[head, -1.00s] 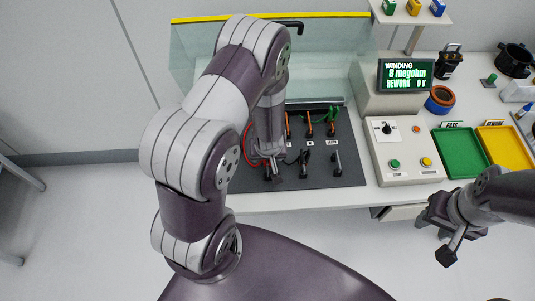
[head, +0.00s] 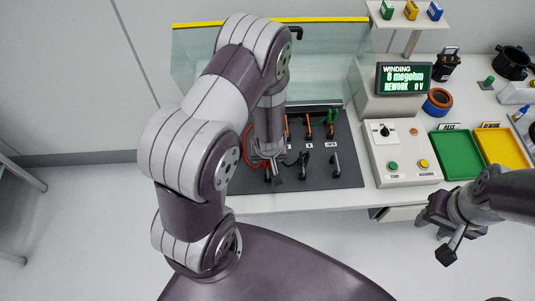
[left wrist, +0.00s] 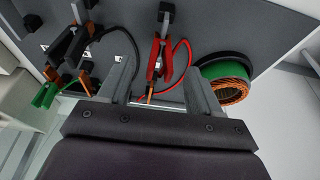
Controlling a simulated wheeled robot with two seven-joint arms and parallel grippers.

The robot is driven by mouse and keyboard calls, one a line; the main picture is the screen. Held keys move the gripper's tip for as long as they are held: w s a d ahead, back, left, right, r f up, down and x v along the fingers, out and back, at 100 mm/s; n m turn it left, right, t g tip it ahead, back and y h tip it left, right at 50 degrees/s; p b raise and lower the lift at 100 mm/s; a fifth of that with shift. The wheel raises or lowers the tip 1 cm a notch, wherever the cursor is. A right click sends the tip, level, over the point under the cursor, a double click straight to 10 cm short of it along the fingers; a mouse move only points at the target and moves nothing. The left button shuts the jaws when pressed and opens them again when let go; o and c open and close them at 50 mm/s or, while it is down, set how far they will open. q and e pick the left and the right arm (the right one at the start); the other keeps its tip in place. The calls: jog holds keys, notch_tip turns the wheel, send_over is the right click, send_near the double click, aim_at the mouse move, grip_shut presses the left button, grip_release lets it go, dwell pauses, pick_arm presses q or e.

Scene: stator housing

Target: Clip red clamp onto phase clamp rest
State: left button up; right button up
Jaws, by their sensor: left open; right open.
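The red clamp (left wrist: 162,62) shows in the left wrist view, at a black post (left wrist: 166,14) on the dark mat; its copper-coloured jaw end points towards my gripper. Whether it grips the post cannot be told. My left gripper (left wrist: 158,78) is open, with one finger on each side of the clamp and visible gaps. In the head view my left gripper (head: 268,166) is low over the left front of the mat, and its arm hides most of the clamp. My right gripper (head: 434,238) is open and empty, in front of the table at right.
The grey mat (head: 345,178) carries black posts and black and green clamps. A red cable (left wrist: 186,52) loops beside the clamp. A green-and-copper stator (left wrist: 228,82) stands close to the right finger. A control box (head: 403,160) and green tray (head: 459,150) lie right.

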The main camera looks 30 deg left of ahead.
pick_arm(q)
jog(key=shift+p+v, duration=0.85)
jog(key=shift+v, duration=0.25)
jog(key=shift+r, duration=0.1)
jog(key=p+v, duration=0.4)
jog(key=v, duration=0.8)
jog(key=shift+r, duration=0.3)
jog(key=shift+d, duration=0.1)
jog(key=shift+s, duration=0.1)
